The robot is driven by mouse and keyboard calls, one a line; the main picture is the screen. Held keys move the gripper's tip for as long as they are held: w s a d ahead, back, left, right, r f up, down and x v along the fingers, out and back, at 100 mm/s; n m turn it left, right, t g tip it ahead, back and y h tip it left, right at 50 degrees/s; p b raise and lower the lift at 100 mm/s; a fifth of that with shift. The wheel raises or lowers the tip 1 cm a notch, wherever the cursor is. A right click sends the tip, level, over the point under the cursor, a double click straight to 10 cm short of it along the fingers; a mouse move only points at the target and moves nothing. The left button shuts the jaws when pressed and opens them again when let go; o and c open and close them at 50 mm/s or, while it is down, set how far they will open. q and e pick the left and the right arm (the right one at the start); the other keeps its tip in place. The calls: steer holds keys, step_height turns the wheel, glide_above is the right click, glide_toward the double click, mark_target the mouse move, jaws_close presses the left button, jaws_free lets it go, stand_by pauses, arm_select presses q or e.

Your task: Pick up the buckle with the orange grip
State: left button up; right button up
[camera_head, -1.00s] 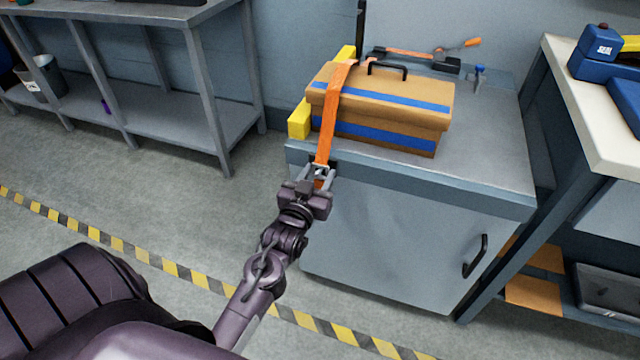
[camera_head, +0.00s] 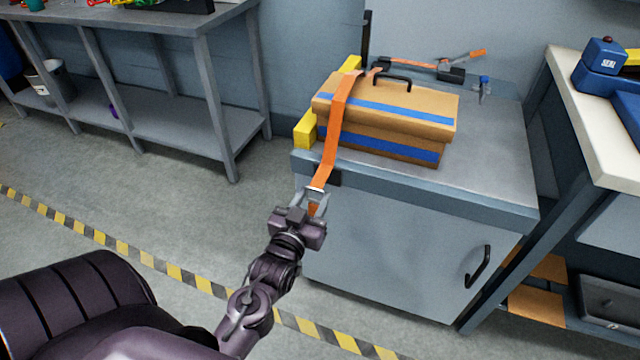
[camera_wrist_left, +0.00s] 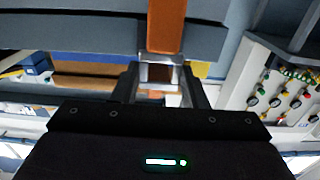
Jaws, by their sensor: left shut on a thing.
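My left gripper (camera_head: 314,206) is in front of the grey cabinet's front left edge. It is shut on the metal end fitting (camera_wrist_left: 160,70) of an orange strap (camera_head: 334,130), seen between the fingers in the left wrist view. The strap runs up from the gripper and over the left part of a tan case (camera_head: 385,105) with blue stripes. The buckle with the orange grip (camera_head: 452,74) lies on the cabinet top behind the case, its orange grip pointing up to the right. It is well apart from my left gripper. My right gripper is not in view.
The grey cabinet (camera_head: 490,165) carries the case, yellow blocks (camera_head: 305,129) at its left and a small blue-topped fitting (camera_head: 484,86). A pale workbench (camera_head: 590,120) stands to the right. The floor to the left is open.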

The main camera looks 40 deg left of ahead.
arm_select(q)
steer(key=f+p+v, duration=0.1)
steer(key=f+v, duration=0.1)
steer(key=v, duration=1.3)
steer(key=shift+s+f, duration=0.2)
steer(key=shift+f, duration=0.05)
steer(key=shift+w, duration=0.1)
